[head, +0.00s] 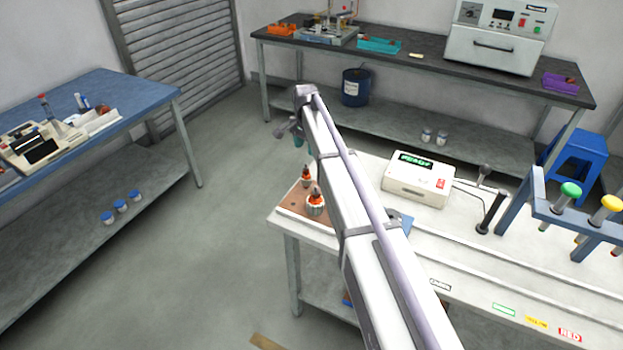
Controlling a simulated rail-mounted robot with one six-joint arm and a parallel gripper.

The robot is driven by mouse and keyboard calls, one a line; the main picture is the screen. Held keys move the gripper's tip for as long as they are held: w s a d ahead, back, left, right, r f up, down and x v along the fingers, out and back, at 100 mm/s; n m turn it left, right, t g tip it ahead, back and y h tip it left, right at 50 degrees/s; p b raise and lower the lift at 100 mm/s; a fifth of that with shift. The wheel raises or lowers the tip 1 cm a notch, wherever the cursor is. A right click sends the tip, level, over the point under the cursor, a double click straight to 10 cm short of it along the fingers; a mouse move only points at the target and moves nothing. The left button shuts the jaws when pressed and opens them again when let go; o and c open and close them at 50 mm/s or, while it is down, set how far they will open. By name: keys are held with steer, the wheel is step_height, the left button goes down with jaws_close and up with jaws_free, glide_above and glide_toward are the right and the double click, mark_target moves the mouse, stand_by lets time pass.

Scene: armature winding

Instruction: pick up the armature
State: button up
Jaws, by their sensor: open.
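Two armature-like parts with orange and white bodies and dark tips stand upright on a brown board at the left end of the white workbench. The nearer armature (316,205) is beside my arm; the farther one (306,177) is just behind it. My arm reaches up from the bottom of the head view, and its wrist end hangs beyond the bench's left end. My gripper (297,139) shows only as a small part there, open, above and behind the armatures and apart from them. My arm hides much of it.
The brown board (290,199) lies at the corner of the white workbench (470,240). A white box with a green display (417,180) and a blue rack of coloured-handled tools (570,215) stand to the right.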

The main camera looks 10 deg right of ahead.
mark_target(306, 164)
step_height(306, 164, down, 11)
steer(key=b, duration=0.9)
steer(key=shift+r+b, duration=0.15)
steer(key=shift+b, duration=0.15)
steer(key=shift+r, duration=0.25)
jaws_close()
